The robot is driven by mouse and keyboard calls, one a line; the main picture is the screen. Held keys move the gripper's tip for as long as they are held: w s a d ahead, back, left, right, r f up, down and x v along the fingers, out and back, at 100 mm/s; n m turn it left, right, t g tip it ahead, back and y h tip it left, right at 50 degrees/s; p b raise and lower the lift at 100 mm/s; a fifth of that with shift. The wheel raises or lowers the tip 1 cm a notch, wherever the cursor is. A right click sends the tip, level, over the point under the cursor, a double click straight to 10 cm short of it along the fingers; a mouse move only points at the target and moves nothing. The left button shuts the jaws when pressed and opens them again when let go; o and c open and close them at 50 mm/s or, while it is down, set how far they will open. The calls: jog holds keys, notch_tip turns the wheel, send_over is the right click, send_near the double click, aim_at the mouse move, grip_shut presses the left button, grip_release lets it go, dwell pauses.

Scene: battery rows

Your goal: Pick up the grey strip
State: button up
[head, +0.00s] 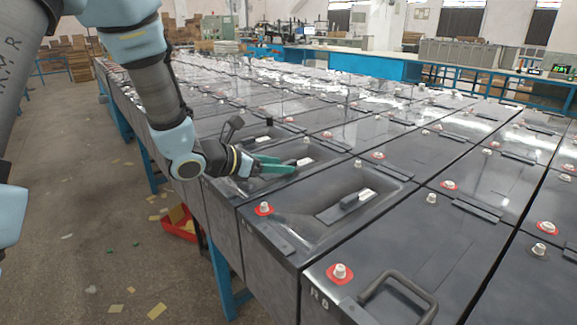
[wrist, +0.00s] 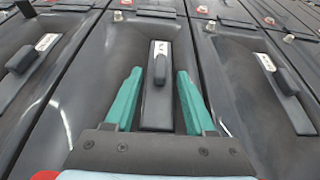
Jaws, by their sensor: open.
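A long grey strip (wrist: 157,112) with a raised dark block and a white label at its far end lies in the recess of a battery lid. My gripper (wrist: 159,74) is open in the wrist view, with one green finger on each side of this strip and visible gaps between. In the head view my gripper (head: 291,164) reaches in from the left, low over the lid, and the fingers hide most of the strip; its labelled end (head: 305,161) shows beyond them. Whether the fingers touch the lid cannot be told.
Similar strips lie in neighbouring recesses, one nearer the head camera (head: 345,206) and one on the far side (head: 263,139). Bolt terminals with red washers (head: 265,209) and a raised handle (head: 399,289) stand up from the lids. A red crate (head: 181,224) is on the floor.

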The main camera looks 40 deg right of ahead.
grip_shut()
dwell(0.3)
jog(key=shift+r, duration=0.15)
dwell(0.3)
